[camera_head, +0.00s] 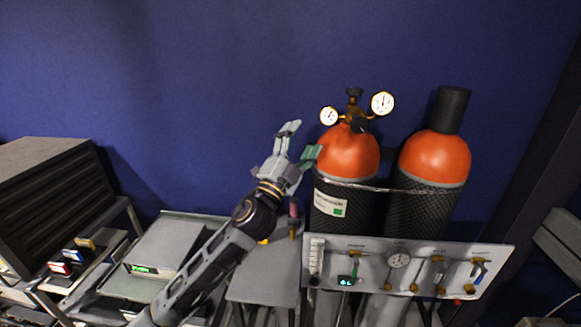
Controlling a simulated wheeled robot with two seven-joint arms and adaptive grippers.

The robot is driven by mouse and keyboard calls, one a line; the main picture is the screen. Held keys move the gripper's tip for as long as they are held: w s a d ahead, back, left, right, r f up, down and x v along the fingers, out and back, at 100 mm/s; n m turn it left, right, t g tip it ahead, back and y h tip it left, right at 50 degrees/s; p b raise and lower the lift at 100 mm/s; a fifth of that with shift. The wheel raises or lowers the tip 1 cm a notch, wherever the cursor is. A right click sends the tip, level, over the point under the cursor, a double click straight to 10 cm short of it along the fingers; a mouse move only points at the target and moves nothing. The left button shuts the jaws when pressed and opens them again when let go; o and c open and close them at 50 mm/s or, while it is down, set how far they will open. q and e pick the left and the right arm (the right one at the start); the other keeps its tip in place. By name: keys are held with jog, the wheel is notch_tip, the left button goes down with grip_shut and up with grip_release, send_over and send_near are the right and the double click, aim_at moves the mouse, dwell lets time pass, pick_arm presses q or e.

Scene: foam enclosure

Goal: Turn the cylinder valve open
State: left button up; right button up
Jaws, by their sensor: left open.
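Two gas cylinders with orange shoulders stand against the blue wall. The left cylinder (346,153) carries a brass valve with a dark knob (354,93) on top and a round gauge on each side, the left gauge (329,116) and the right gauge (382,103). The right cylinder (434,158) has a black cap (450,108). My left gripper (301,138) is open and empty, to the left of the left cylinder's shoulder and lower than the valve knob. One fingertip is close to the orange shoulder; I cannot tell if they touch. My right gripper is not in view.
A light panel (430,256) with a gauge, flow tube and small valves stands in front of the cylinders. A strap (385,188) crosses both cylinders. A grey device with a green display (160,250) and a dark drawer cabinet (50,190) are at left.

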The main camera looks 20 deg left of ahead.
pick_arm(q)
notch_tip(320, 180, down, 8)
jog(key=a+n+g+y, duration=0.2)
jog(key=a+n+y, duration=0.1)
jog(key=n+y, duration=0.1)
jog(key=shift+n+y, duration=0.3)
jog(key=shift+n, duration=0.2)
jog(key=shift+w, duration=0.2)
